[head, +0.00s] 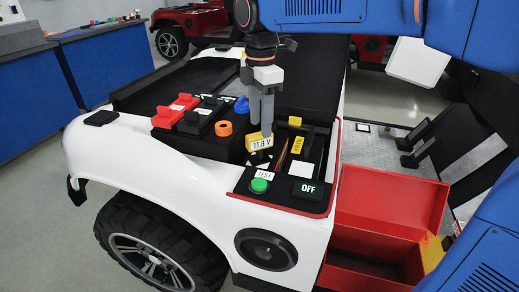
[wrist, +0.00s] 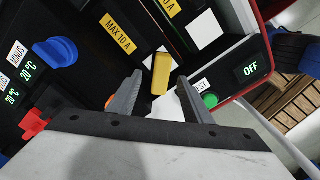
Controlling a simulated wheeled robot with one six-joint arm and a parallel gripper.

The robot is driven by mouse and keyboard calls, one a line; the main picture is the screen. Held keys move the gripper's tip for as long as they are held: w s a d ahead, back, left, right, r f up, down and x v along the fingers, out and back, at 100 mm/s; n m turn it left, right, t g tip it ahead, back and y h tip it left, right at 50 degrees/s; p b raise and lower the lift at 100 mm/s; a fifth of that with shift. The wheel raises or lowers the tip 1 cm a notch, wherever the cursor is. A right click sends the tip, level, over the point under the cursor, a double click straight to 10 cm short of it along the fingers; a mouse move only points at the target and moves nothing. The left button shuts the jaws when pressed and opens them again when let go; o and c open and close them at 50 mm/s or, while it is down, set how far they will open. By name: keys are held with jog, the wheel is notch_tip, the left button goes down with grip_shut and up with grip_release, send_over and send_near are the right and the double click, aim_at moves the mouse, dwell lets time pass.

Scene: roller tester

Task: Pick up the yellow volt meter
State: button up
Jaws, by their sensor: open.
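The yellow volt meter (head: 260,142) reads 11.8 V and stands on the dark top of the white vehicle's front. In the wrist view the volt meter (wrist: 160,74) shows as a yellow block between and just beyond my fingertips. My gripper (head: 261,124) points down right above the volt meter; in the wrist view the gripper (wrist: 160,80) has its two grey fingers spread, one on each side of the meter. My gripper is open and holds nothing. Whether a finger touches the meter cannot be told.
An orange ring (head: 224,128) and a blue knob (head: 241,105) sit close to the left of the meter. Red and black clamps (head: 176,110) are farther left. A green TEST button (head: 259,185) and an OFF display (head: 307,189) are in front. An open red box (head: 380,215) is at right.

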aim_at(260, 134)
jog(key=shift+s+a+f, duration=0.1)
jog(key=shift+f, duration=1.15)
jog(key=shift+s+f, duration=0.1)
jog(key=shift+f, duration=1.15)
grip_shut()
